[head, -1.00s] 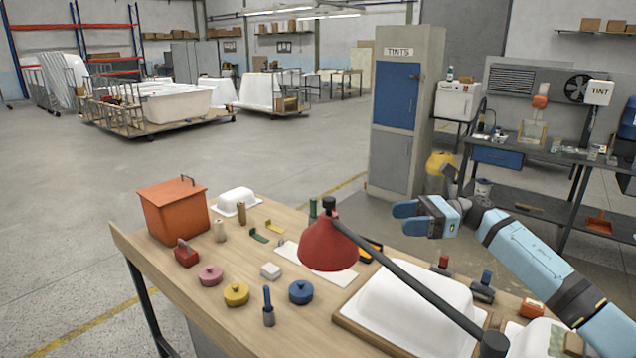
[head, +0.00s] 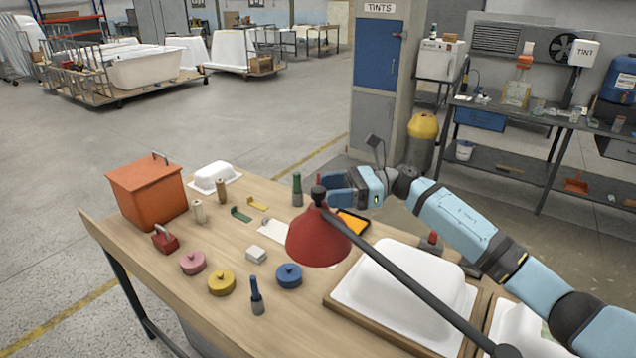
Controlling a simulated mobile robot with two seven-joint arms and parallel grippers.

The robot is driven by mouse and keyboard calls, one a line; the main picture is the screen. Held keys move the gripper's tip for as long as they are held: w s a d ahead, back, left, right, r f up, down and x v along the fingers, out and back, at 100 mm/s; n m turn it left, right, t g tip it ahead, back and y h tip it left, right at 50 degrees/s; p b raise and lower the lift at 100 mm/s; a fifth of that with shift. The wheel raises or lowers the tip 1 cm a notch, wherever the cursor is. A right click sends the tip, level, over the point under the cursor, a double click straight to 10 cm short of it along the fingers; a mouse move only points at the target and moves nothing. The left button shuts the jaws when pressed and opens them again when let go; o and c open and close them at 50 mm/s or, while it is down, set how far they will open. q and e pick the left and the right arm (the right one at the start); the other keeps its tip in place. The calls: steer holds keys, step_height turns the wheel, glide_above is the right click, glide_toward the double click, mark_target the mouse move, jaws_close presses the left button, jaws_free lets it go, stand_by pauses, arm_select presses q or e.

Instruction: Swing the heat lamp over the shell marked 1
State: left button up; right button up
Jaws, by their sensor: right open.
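The heat lamp has a red conical shade (head: 319,236) with a black knob on top. Its dark arm (head: 415,295) runs from the shade down to the lower right. The shade hangs above the bench, left of a large white shell (head: 408,285) in a wooden frame. A second white shell (head: 512,330) is partly visible at the lower right. I cannot read a number on either. My right gripper (head: 330,192) is open, close behind the lamp's knob; the shade hides part of it, and I cannot tell whether they touch. My left gripper is out of view.
On the bench (head: 150,268) stand an orange lidded box (head: 147,193), a small white tub (head: 214,177), and pink, yellow and blue lidded pots (head: 289,276).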

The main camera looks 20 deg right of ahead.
mark_target(318, 189)
steer(key=shift+w+a+r+p, duration=0.15)
steer(key=shift+a+p, duration=0.15)
steer(key=shift+a, duration=1.35)
